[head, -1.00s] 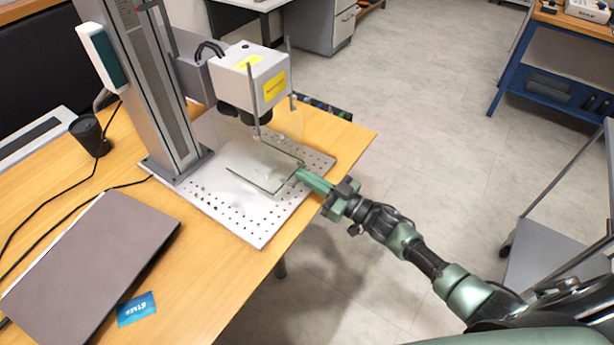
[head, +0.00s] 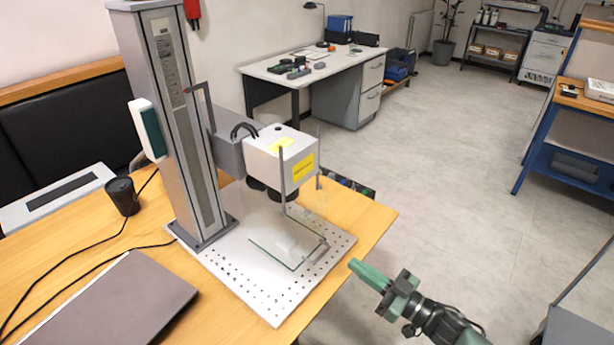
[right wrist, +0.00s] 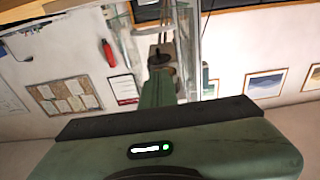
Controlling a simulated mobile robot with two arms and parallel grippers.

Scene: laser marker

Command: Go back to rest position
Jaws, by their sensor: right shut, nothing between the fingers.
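My right gripper (head: 364,273) is shut and empty, with green fingers, just off the right edge of the wooden table. It points left toward the laser marker (head: 282,158) and is apart from it. The marker has a tall grey column, a white head with yellow labels and a perforated metal base plate (head: 262,303). A clear glass guard (head: 290,243) stands over the plate, and a small pale piece seems to lie inside it. In the right wrist view the shut green fingers (right wrist: 158,75) point away from the camera. My left gripper is not in view.
A closed laptop (head: 115,305) and a black cup (head: 122,195) with cables are on the wooden table (head: 70,262). A white desk (head: 300,70) stands behind. A blue-framed workbench (head: 565,140) is at the right. The floor right of the table is clear.

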